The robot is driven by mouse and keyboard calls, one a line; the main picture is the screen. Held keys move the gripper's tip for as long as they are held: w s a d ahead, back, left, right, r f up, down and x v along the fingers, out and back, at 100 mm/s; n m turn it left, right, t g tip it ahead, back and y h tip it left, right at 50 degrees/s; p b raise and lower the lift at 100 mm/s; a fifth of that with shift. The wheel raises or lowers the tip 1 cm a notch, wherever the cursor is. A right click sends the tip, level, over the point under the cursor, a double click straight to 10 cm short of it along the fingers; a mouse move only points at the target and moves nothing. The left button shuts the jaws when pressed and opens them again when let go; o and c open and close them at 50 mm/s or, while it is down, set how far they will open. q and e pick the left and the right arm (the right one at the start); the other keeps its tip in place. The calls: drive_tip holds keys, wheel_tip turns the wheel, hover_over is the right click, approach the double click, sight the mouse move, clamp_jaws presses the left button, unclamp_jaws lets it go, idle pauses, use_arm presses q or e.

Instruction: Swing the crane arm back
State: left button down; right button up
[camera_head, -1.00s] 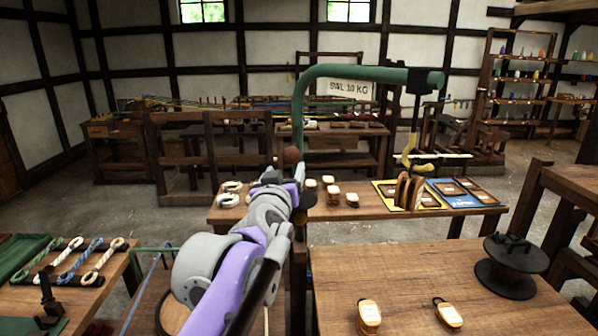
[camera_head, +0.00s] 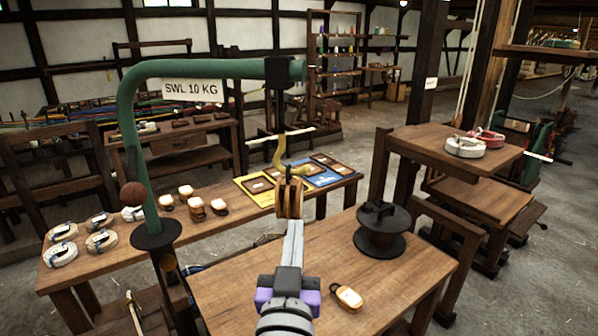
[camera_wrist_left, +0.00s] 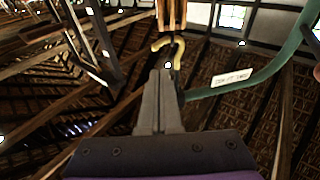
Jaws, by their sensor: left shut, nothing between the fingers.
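The crane arm (camera_head: 205,66) is a green bent tube, rising from a post at the left and reaching right above the benches. A dark fitting (camera_head: 279,72) sits near its tip. A yellow hook (camera_head: 280,153) and wooden block (camera_head: 290,199) hang below it. A red-brown ball (camera_head: 132,194) is on the post. My left gripper (camera_head: 294,226) is shut and empty, pointing up just below the block; whether they touch I cannot tell. In the left wrist view the gripper (camera_wrist_left: 159,80) has the hook (camera_wrist_left: 174,49) and block (camera_wrist_left: 171,14) beyond its tips. My right gripper is not in view.
The near bench (camera_head: 225,290) carries a dark spool (camera_head: 382,230) and a yellow-tan tagged piece (camera_head: 347,297). Open floor (camera_head: 520,270) lies at the right.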

use_arm(q)
drive_tip(key=p, duration=0.2)
approach(307, 172)
drive_tip(key=w, duration=0.3)
drive_tip(key=w+r, duration=0.1)
drive_tip(key=w, duration=0.2)
drive_tip(key=shift+w+d+r, duration=0.15)
drive_tip(key=shift+w+r, duration=0.05)
drive_tip(key=shift+w, duration=0.2)
